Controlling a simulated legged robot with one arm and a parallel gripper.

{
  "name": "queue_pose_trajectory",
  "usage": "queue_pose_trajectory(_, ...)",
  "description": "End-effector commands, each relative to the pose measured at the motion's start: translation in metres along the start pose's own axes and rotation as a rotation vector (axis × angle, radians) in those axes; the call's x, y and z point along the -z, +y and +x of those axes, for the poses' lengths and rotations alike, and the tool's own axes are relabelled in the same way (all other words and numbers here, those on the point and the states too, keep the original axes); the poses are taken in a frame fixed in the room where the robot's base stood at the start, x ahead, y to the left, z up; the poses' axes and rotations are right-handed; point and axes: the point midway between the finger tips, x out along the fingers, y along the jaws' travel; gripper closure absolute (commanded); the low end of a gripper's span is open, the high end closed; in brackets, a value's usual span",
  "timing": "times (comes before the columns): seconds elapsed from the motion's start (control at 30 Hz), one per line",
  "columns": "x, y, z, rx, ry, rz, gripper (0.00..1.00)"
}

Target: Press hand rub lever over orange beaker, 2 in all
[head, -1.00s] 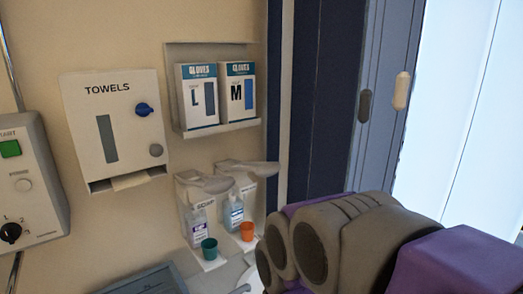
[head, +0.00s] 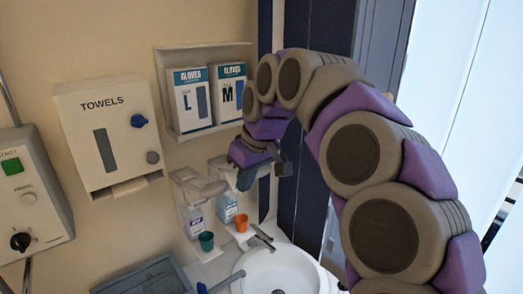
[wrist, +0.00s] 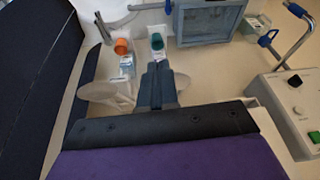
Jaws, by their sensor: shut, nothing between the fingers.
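The hand rub dispenser (head: 228,205) hangs on the wall, right of the soap dispenser (head: 195,218). The orange beaker (head: 241,223) stands below it and also shows in the wrist view (wrist: 122,46). A teal beaker (head: 206,241) stands below the soap and shows in the wrist view (wrist: 157,42). My gripper (head: 243,180) is shut and empty, in front of the hand rub dispenser's upper part and hiding most of its lever. In the wrist view my gripper (wrist: 157,68) appears between the pale hand rub lever (wrist: 103,92) and the soap lever (wrist: 181,81). I cannot tell whether it touches either.
A white sink (head: 258,276) with a tap (head: 262,238) lies below right. A grey-blue tray (head: 150,278) is at the lower left. The towel box (head: 125,150), glove rack (head: 190,132) and control box (head: 45,210) are on the wall.

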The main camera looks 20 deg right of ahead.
Motion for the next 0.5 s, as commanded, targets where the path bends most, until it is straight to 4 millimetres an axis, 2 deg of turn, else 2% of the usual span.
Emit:
queue_pose_trajectory(0.03, 0.011, 0.007, -0.009, -0.002, 0.012, 0.001, 1.0)
queue_pose_trajectory(0.2, 0.037, 0.032, -0.028, -0.011, 0.049, 0.008, 1.0)
queue_pose_trajectory(0.5, 0.07, 0.079, -0.058, -0.044, 0.102, 0.039, 1.0)
